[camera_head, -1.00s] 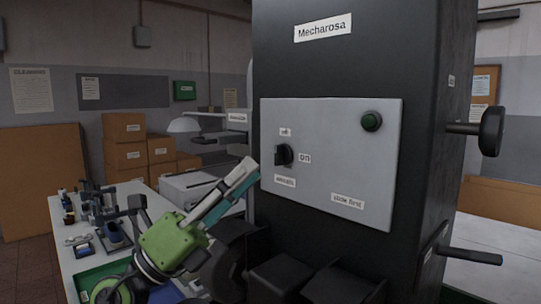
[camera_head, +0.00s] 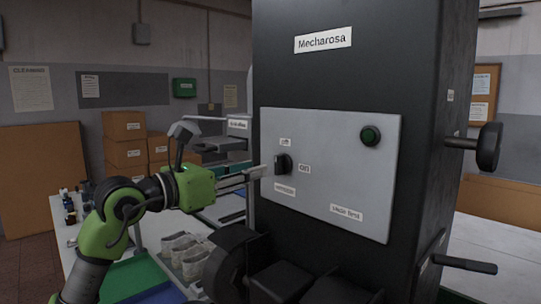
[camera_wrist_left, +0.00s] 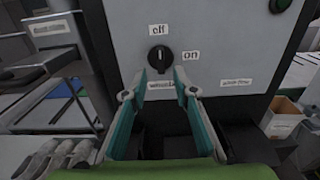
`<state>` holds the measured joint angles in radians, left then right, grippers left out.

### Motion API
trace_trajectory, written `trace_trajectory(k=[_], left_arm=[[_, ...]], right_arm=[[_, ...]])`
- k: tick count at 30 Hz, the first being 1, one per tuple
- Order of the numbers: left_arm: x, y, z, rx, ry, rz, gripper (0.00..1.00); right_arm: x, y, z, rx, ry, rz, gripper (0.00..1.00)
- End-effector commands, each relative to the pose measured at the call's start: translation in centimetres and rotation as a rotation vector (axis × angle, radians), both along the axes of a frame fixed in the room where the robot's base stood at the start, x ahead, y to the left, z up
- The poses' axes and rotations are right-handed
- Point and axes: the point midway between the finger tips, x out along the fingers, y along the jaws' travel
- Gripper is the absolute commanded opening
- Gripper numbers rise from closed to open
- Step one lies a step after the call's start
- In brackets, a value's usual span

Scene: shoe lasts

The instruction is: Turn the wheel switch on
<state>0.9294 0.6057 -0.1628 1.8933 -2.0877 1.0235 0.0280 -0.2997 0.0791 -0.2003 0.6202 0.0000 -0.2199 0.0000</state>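The wheel switch (camera_head: 283,164) is a black knob on the light grey panel (camera_head: 330,150) of the dark machine. It also shows in the left wrist view (camera_wrist_left: 160,58), with an "off" label above it, an "on" label to its right and another label below. Its pointer seems to face up toward "off", but this is small. My left gripper (camera_head: 265,172) points right at the switch, its tips close to the knob's left side. In the left wrist view (camera_wrist_left: 165,84) its two teal fingers are apart, with nothing between them, just below the knob. My right gripper is not visible.
A green button (camera_head: 370,136) sits at the panel's upper right. Dark machine parts (camera_head: 285,275) jut out below the panel. A handwheel (camera_head: 489,147) and a lever (camera_head: 465,264) stick out on the right. Shoe-shaped lasts (camera_head: 185,252) stand at the lower left.

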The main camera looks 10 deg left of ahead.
Motion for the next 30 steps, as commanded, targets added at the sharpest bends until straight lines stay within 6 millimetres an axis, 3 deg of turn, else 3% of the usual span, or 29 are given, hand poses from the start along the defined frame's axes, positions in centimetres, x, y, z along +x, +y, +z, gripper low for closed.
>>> trace_trajectory(k=[1, 9, 22, 23, 26, 30], left_arm=[[0.9, -0.8, 0.5, -0.001, 0.003, -0.003, 0.26], [4.5, -3.1, 0.3, -0.002, 0.001, -0.001, 0.26], [5.5, -3.7, -0.1, 0.001, -0.001, -0.001, 0.26], [5.5, -3.7, -0.1, 0.001, -0.001, -0.001, 0.24], [5.4, -3.7, 0.0, 0.001, -0.001, -0.001, 0.00], [5.4, -3.7, 0.0, 0.001, -0.001, -0.001, 0.00]], right_arm=[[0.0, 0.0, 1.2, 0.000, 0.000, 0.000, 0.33], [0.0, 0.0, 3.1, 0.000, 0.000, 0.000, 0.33], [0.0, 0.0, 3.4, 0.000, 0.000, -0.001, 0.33], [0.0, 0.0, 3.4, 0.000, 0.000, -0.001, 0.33], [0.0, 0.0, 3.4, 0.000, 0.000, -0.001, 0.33], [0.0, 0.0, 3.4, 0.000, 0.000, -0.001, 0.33]])
